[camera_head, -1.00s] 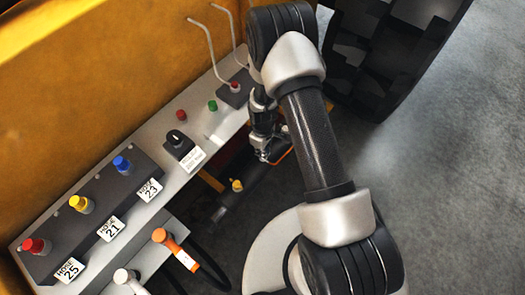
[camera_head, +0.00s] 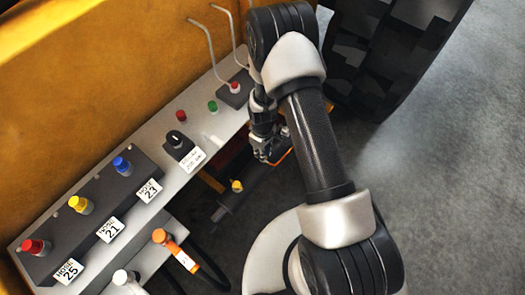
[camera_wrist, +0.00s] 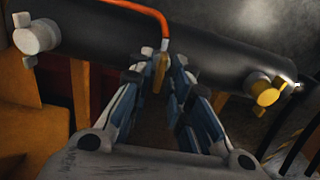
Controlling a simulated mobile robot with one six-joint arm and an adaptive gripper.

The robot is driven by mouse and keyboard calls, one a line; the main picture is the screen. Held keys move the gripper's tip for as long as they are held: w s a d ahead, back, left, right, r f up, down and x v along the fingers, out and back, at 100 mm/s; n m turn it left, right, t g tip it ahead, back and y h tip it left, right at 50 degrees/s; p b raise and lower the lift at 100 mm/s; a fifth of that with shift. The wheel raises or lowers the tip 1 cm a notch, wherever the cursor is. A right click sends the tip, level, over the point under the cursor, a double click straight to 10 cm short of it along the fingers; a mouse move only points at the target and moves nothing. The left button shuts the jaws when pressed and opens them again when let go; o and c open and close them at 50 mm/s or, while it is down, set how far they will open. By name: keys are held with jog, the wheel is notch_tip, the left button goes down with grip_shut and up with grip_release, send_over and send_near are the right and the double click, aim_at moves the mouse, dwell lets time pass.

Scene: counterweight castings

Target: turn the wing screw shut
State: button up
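A dark cylinder (camera_wrist: 220,72) runs across the wrist view, with an orange bent bar (camera_wrist: 150,14) over it. A small tan piece (camera_wrist: 160,72), perhaps the wing screw, shows at the cylinder's near side between my fingers. My gripper (camera_wrist: 160,66) has its two blue-grey fingers on either side of this piece, close together at the tips. I cannot tell whether they touch it. In the head view my gripper (camera_head: 270,156) is low beside the grey panel, at the cylinder's upper end; its fingertips are too small to read there.
A pale lugged cap (camera_wrist: 36,38) and a yellow one (camera_wrist: 266,94) stand out from the cylinder. The grey panel (camera_head: 212,138) carries buttons, a dial and hose couplings. A yellow body wall (camera_head: 90,80) stands behind. A large tyre (camera_head: 390,60) is at upper right; open floor lies right.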

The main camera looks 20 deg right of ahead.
jog(key=shift+o, duration=0.6)
notch_tip(320, 180, up, 12)
dwell(0.6)
